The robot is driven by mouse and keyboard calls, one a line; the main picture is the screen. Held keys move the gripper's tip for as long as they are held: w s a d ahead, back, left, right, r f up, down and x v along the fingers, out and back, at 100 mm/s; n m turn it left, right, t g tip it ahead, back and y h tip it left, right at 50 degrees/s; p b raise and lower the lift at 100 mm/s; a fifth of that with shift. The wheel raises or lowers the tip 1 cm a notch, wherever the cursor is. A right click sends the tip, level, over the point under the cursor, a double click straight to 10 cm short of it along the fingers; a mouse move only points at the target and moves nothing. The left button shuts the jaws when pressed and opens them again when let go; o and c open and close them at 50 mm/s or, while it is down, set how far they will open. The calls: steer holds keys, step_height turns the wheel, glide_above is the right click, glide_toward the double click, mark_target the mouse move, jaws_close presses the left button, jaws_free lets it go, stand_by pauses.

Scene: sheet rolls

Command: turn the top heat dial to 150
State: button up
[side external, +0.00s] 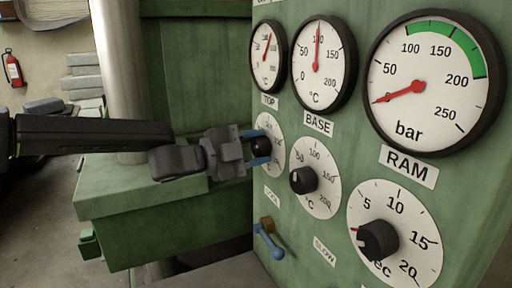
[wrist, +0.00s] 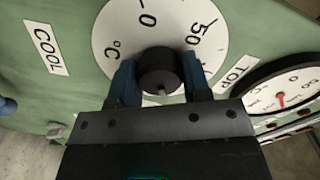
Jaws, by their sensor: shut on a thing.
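The top heat dial is a black knob (wrist: 160,72) on a white scale plate (side external: 269,126) under the TOP label on the green panel. In the wrist view its scale (wrist: 106,40) shows 0, 50 and °C. My gripper (side external: 259,147) reaches the knob from the left, with its blue fingers (wrist: 159,85) shut on either side of it. The knob's pointer mark is not clear in either view. The gauge above the TOP label (side external: 268,57) has a red needle pointing up and slightly right, near the top of its scale.
The BASE dial (side external: 303,180) and the RAM timer dial (side external: 378,240) sit to the right on the same panel. Larger gauges (side external: 419,83) are above them. A blue-handled lever (side external: 270,240) sticks out below the top dial. A green ledge (side external: 150,187) lies behind my arm.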

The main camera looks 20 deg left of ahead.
steer(key=o, duration=0.9)
steer(key=shift+o, duration=0.2)
steer(key=v, duration=1.4)
steer(key=shift+r, duration=0.1)
